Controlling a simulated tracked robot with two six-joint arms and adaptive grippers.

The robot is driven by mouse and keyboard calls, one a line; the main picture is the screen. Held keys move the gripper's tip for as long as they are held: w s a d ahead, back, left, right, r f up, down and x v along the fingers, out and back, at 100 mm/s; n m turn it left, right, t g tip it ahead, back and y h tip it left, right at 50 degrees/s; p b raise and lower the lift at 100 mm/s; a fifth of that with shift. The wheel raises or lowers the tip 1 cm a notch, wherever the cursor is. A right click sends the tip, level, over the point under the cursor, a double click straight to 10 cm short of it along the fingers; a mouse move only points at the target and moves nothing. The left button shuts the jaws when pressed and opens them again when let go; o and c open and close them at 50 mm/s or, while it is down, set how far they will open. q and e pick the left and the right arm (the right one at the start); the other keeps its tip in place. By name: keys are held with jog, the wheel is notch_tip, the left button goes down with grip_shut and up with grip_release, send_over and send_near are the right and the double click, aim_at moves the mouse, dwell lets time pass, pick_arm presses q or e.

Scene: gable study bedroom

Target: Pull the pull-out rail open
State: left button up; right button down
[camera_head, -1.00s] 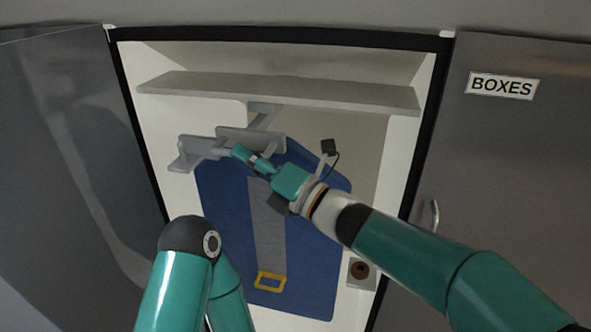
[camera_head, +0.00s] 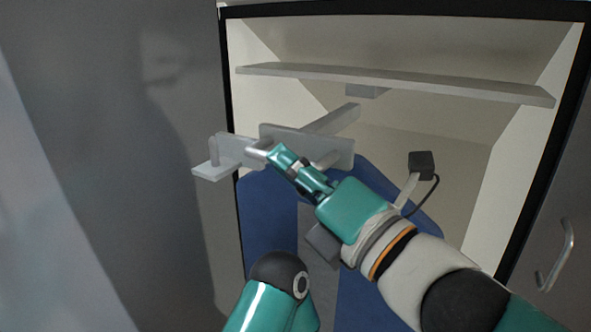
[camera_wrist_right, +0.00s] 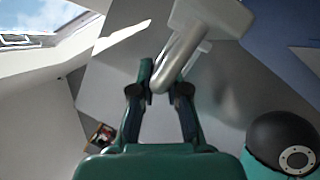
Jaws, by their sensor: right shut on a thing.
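The grey pull-out rail (camera_head: 330,119) extends forward from below the shelf inside the open wardrobe. Its front has a flat plate (camera_head: 335,150), and a smaller bracket at the left end with a short bar (camera_head: 257,148). My right gripper (camera_head: 272,157) reaches in from the right and is shut on the bar. In the right wrist view, the bar (camera_wrist_right: 182,62) runs down between the fingers of the gripper (camera_wrist_right: 160,85). My left arm's dark joint shows at the bottom of the head view; its gripper is out of sight.
A pale shelf (camera_head: 400,82) spans the wardrobe above the rail. A blue panel (camera_head: 262,220) with a grey strip lies below and behind my right arm. A grey door (camera_head: 120,130) is on the left; another with a handle (camera_head: 568,250) is on the right.

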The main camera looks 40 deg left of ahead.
jog(key=shift+s+a, duration=0.15)
jog(key=shift+s, duration=0.1)
jog(key=c, duration=1.2)
grip_release()
jog(key=shift+a, duration=0.15)
jog(key=v, duration=1.2)
jog(key=shift+f, duration=0.15)
